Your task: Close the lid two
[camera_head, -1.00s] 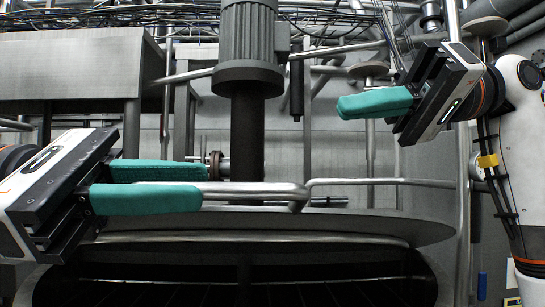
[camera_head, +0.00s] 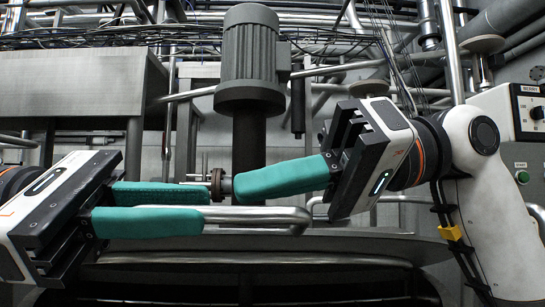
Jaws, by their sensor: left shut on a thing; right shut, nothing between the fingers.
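A steel bar handle (camera_head: 265,217) runs left to right above the mixer's curved metal top (camera_head: 250,260). My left gripper (camera_head: 202,207) has its teal fingers shut on the handle's left end. My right gripper (camera_head: 238,187) is shut and empty, its teal fingers pointing left just above and behind the handle's right part. I cannot tell whether they touch the handle. The dark opening of the mixer (camera_head: 240,292) shows below the curved rim. Much of the lid's surface is hidden or seen edge-on.
A grey motor on a vertical shaft (camera_head: 250,55) stands behind the handle. A steel tank or cabinet (camera_head: 70,85) is at the left. A control box with a knob and green button (camera_head: 522,115) is at the right, behind my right arm. Pipes and cables fill the background.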

